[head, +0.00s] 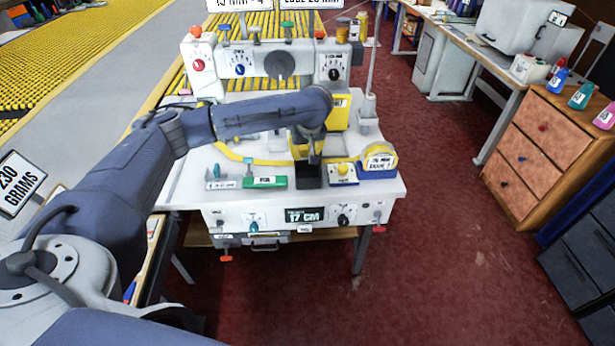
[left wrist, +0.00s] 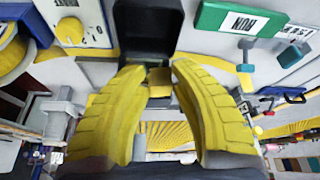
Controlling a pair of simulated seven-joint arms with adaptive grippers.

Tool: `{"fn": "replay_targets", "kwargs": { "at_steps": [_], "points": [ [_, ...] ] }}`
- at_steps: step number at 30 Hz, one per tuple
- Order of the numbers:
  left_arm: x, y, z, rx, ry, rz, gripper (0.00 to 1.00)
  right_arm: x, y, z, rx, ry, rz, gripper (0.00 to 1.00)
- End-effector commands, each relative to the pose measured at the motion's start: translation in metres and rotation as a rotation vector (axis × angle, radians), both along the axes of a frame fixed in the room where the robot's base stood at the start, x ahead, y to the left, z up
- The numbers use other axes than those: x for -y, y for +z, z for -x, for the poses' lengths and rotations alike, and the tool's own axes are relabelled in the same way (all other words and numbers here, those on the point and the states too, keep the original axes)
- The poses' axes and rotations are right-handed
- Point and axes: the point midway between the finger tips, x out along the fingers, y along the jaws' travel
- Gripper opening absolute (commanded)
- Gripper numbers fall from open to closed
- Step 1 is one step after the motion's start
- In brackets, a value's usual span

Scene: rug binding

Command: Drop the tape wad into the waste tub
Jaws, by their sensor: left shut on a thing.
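My left gripper (head: 308,155) is over the front of the white machine table. In the left wrist view its two yellow fingers (left wrist: 158,72) are shut on a small yellowish-brown block, which I take for the tape wad (left wrist: 160,78). In the head view the wad cannot be told apart from the yellow fingers. The black open box, which looks like the waste tub (head: 309,182), stands at the table's front edge, just below and in front of the fingers. The tub (left wrist: 148,35) also shows just beyond the fingertips in the left wrist view. My right gripper is not in view.
A green RUN block (head: 265,182) stands left of the tub. A white block with a yellow knob (head: 342,174) and a yellow tape measure (head: 379,160) stand to its right. The machine head (head: 265,62) rises behind. Red floor lies open at right.

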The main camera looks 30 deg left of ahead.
Motion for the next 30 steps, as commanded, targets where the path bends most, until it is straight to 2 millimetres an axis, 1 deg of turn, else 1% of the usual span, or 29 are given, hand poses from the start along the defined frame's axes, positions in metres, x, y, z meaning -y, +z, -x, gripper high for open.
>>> {"fn": "replay_targets", "kwargs": {
  "at_steps": [5,15,18,24,30],
  "points": [
    [0.002,-0.009,0.0,-0.002,0.018,0.001,0.11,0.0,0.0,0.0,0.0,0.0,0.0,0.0],
    [0.001,-0.041,0.001,-0.003,0.017,0.0,0.11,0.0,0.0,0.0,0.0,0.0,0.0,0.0],
    [0.001,-0.048,0.0,-0.001,0.016,0.0,0.11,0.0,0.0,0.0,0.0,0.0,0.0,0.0],
    [0.001,-0.057,0.001,-0.001,0.016,0.0,0.11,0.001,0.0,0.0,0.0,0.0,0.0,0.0],
    [0.001,-0.059,0.0,0.0,0.015,0.0,0.11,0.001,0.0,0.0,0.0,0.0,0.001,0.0]
  ]
}}
